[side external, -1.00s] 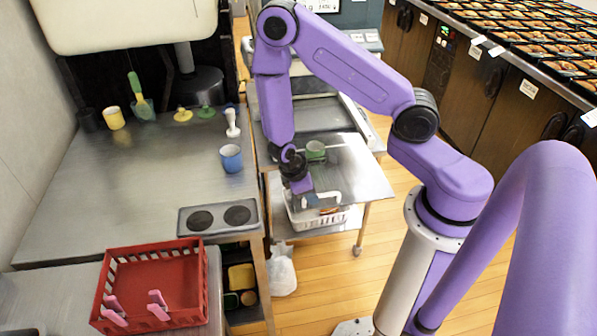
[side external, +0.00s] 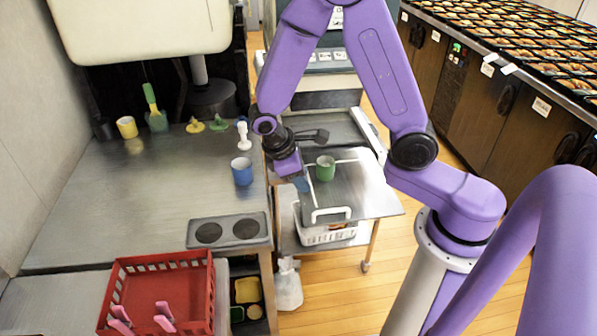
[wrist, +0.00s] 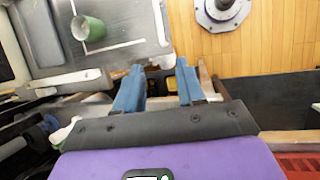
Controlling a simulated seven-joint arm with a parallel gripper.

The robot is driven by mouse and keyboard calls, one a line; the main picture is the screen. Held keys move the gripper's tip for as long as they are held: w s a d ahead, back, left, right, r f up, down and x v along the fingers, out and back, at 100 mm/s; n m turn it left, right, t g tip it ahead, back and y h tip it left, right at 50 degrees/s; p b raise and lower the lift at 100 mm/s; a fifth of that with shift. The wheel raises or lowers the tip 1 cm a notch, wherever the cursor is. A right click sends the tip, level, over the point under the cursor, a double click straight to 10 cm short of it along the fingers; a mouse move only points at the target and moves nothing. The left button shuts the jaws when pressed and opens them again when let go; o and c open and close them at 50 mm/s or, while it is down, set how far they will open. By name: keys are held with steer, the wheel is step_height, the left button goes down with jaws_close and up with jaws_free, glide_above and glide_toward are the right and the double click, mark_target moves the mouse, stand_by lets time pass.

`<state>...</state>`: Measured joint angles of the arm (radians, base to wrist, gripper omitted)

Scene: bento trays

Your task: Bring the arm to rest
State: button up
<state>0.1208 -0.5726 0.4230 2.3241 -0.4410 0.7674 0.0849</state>
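My gripper (side external: 303,184) hangs above the left edge of the metal cart, at the end of my bent purple arm. In the wrist view its two blue fingers (wrist: 160,88) stand apart with nothing between them. A green cup (side external: 325,168) stands on the cart to the right of the gripper; it also shows at the upper left of the wrist view (wrist: 88,28). A blue cup (side external: 242,171) stands on the steel counter, left of the gripper and apart from it.
The steel counter (side external: 130,215) holds a yellow cup (side external: 127,127) and a black two-ring plate (side external: 228,231). A red crate (side external: 160,283) with pink clips stands at the front left. The cart (side external: 375,205) carries a white basket (side external: 328,234) below. Wooden floor lies open to the right.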

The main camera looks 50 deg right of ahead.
steer(key=shift+a+r, duration=0.3)
steer(key=shift+r, duration=0.35)
steer(key=s+a+r+n+t+y, duration=0.1)
steer(key=s+r+n+y, duration=0.1)
steer(key=s+r, duration=0.3)
steer(key=s+a+r+n+t+y, duration=0.1)
steer(key=s+r, duration=0.4)
steer(key=s, duration=0.8)
steer(key=shift+s+a+n+y, duration=0.25)
steer(key=shift+n+y, duration=0.25)
steer(key=shift+y, duration=0.5)
